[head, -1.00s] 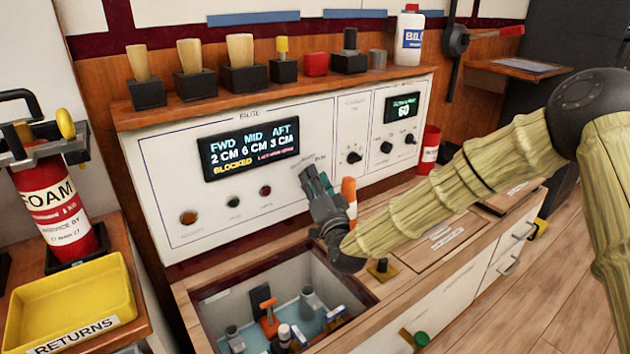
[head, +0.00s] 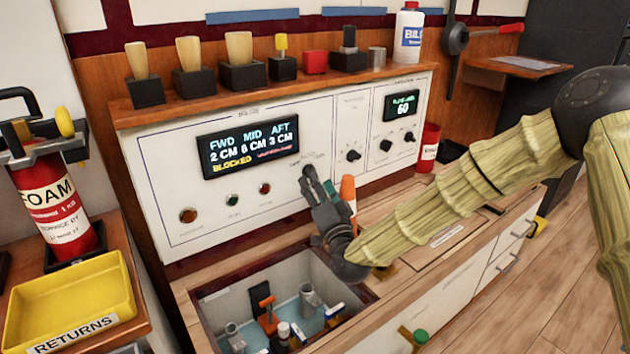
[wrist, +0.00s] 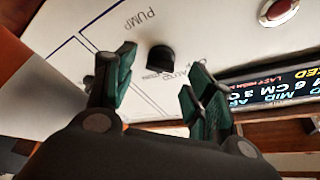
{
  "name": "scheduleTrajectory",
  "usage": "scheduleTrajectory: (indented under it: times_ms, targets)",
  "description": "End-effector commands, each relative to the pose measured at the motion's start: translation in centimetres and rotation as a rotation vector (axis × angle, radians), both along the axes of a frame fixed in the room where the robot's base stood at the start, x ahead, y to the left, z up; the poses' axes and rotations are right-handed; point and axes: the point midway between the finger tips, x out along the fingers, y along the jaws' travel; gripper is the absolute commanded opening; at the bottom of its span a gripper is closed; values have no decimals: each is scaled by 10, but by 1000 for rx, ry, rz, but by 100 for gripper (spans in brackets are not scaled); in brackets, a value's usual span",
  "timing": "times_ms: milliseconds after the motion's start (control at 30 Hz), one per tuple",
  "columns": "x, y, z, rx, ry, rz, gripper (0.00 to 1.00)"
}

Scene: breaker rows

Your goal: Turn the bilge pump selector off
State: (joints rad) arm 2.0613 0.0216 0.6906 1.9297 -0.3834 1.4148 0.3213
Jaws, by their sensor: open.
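A dark selector knob (wrist: 161,58) sticks out of the white panel in the wrist view, beside the word PUMP. My gripper (wrist: 157,75) is open there, with one green-padded finger to each side of the knob's near side. The fingers appear apart from the knob, and nothing is between them in grip. In the head view my gripper (head: 318,182) is just in front of the panel, right of and below the display. There it largely covers the selector, and its pointer setting cannot be read.
The lit display (head: 250,148) reads BLOCKED. Several lamps or buttons sit below it, and another knob (head: 353,155) is to the right. An orange-topped object (head: 348,190) stands close behind my gripper. An open well (head: 280,310) with fittings lies below.

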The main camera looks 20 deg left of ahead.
Motion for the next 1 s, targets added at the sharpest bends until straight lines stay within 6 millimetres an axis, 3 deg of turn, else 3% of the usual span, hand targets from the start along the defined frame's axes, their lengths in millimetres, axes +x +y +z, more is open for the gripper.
scheduleTrajectory:
  times_ms: [300,500,1000]
  targets:
    - [-45,-34,-17,-1,2,-1,54]
    - [-65,-48,-23,-1,0,-1,54]
    - [-73,-54,-26,-1,0,-1,54]
